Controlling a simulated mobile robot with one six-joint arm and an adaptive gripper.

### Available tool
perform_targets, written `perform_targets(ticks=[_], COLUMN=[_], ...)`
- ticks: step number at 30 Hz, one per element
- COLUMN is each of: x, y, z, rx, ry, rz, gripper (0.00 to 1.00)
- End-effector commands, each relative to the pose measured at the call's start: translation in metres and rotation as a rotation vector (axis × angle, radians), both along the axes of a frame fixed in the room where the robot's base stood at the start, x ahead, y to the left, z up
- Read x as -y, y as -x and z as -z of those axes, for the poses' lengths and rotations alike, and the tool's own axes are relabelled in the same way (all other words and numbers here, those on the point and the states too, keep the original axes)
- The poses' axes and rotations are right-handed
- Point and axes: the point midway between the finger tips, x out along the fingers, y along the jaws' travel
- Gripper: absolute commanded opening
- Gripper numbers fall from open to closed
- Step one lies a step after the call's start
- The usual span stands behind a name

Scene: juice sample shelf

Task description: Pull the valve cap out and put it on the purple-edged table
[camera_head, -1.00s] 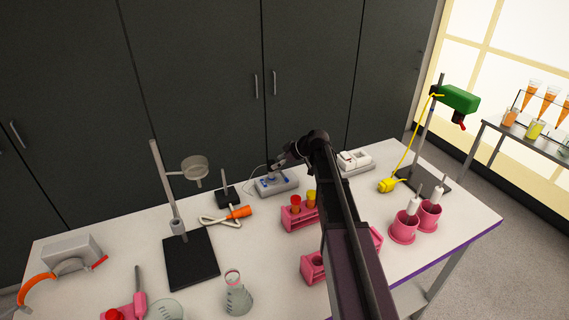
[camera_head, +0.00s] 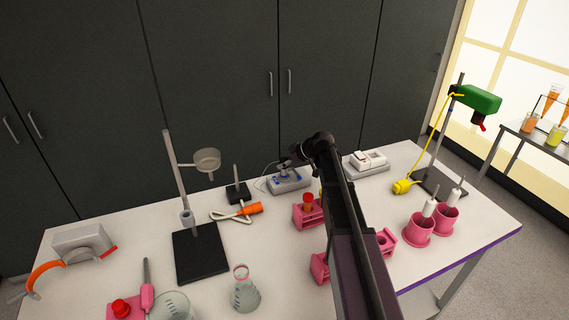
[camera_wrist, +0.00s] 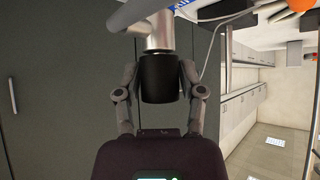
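In the wrist view a black cylinder, apparently the valve cap (camera_wrist: 161,80), is in line with a silver metal stem (camera_wrist: 157,32). The stem leads towards a pale surface with a blue mark at the top edge. My gripper (camera_wrist: 160,72) has one finger on each side of the black cylinder and looks shut on it; the pad contact is dark and hard to see. In the head view my gripper (camera_head: 296,154) is over the blue-and-grey device (camera_head: 289,183) on the purple-edged table (camera_head: 480,240). The cap is too small to make out there.
Pink cups (camera_head: 418,232) stand near the right edge. A black-based stand (camera_head: 202,252) and flask (camera_head: 244,292) are left.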

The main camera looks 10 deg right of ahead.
Motion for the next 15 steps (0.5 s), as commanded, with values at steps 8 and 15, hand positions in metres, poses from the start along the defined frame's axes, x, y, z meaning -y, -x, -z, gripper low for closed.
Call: perform_targets(ticks=[8,15], x=[0.0005,0.0006], y=[0.0002,0.0002], z=[0.0001,-0.0013], rx=[0.000,0.000], ry=[0.000,0.000], rz=[0.000,0.000], gripper=[0.00,0.00])
